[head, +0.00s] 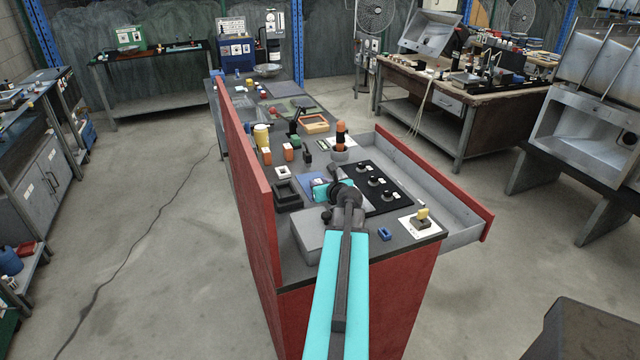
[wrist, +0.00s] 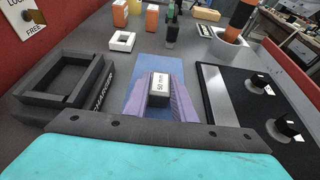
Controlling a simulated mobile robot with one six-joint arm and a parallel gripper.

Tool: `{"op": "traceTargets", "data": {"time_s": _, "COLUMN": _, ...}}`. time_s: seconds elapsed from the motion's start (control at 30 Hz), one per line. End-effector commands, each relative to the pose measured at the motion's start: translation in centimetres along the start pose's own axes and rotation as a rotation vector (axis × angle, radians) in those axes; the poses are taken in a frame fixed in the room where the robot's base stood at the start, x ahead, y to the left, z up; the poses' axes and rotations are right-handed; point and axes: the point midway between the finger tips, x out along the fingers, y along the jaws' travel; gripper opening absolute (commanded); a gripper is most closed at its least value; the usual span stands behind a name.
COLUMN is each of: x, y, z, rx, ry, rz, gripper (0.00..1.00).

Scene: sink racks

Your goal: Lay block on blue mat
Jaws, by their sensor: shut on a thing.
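The block (wrist: 159,97) is small and dark with a white label reading "50 mm". In the wrist view it sits between the two purple fingers of my gripper (wrist: 160,84), which is shut on it. The blue mat (wrist: 157,66) spreads behind and under the block in that view. Whether the block touches the mat or hangs just above it, I cannot tell. In the head view my gripper (head: 322,190) is over the mat (head: 306,181), and my arm and wrist hide the block.
Left of the mat is a black open frame (wrist: 30,85). Right of it is a black panel with knobs (wrist: 235,105). A white square ring (wrist: 122,40), orange blocks and a grey cup (wrist: 229,45) stand beyond. An open drawer (head: 440,195) juts out right.

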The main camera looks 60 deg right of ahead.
Motion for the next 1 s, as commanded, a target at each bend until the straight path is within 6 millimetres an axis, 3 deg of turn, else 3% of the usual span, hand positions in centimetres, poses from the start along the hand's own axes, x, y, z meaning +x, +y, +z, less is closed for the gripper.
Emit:
{"op": "traceTargets", "data": {"time_s": 0.23, "x": 0.1, "y": 0.0, "z": -0.2, "rx": 0.000, "ry": -0.001, "rz": 0.000, "gripper": 0.00}}
{"op": "traceTargets", "data": {"time_s": 0.27, "x": 0.1, "y": 0.0, "z": -0.2, "rx": -0.001, "ry": 0.000, "rz": 0.000, "gripper": 0.27}}
{"op": "traceTargets", "data": {"time_s": 0.37, "x": 0.1, "y": 0.0, "z": -0.2, "rx": -0.001, "ry": 0.000, "rz": 0.001, "gripper": 0.42}}
{"op": "traceTargets", "data": {"time_s": 0.77, "x": 0.0, "y": 0.1, "z": 0.1, "rx": -0.001, "ry": 0.000, "rz": 0.001, "gripper": 0.42}}
{"op": "traceTargets", "data": {"time_s": 1.0, "x": -1.3, "y": 0.1, "z": 0.0, "rx": -0.001, "ry": -0.001, "rz": 0.001, "gripper": 0.42}}
